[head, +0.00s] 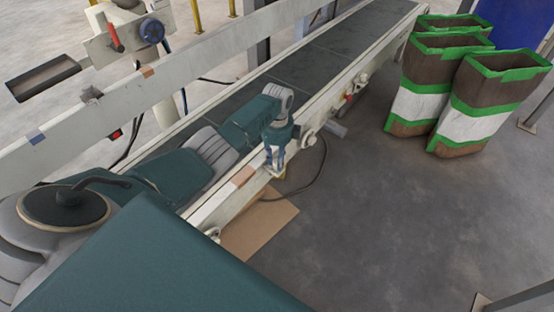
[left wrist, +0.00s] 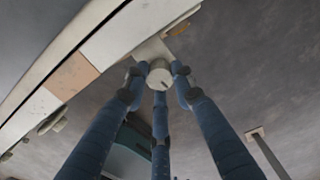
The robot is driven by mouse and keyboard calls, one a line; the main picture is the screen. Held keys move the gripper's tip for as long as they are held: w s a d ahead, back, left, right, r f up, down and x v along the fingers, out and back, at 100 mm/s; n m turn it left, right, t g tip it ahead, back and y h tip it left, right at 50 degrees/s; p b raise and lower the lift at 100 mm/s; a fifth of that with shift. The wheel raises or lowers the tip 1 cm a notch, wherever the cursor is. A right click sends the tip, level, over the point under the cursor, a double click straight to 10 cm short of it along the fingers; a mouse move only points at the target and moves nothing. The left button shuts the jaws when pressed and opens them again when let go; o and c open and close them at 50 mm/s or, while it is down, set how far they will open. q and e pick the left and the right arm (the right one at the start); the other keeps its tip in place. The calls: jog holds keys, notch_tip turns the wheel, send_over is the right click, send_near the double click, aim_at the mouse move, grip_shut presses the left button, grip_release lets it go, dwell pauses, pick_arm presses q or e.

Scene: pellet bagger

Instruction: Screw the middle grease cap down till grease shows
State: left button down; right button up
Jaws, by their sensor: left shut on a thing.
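The middle grease cap (left wrist: 160,76) is a pale round cap with a dark mark on its face, beside the conveyor's side rail. My left gripper (left wrist: 160,72) has its three blue fingers closed around it in the left wrist view. In the head view my left gripper (head: 277,160) points down at the near side of the rail, and its fingers hide the cap. No grease can be made out at the cap. My right gripper is not in view.
The conveyor's pale side rail (head: 335,87) runs under my left arm, with its dark belt (head: 345,42) behind. Brown cardboard (head: 262,225) lies on the floor below. Several green-banded bags (head: 483,95) stand at the right; the floor between is clear.

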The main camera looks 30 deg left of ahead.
pick_arm(q)
jog(key=shift+w+d+r, duration=0.15)
jog(key=shift+w+d, duration=0.1)
jog(key=shift+d, duration=0.05)
jog(key=c, duration=1.4)
grip_release()
jog(key=shift+s, duration=0.1)
jog(key=shift+a, duration=0.1)
jog(key=shift+r, duration=0.4)
notch_tip(320, 180, up, 11)
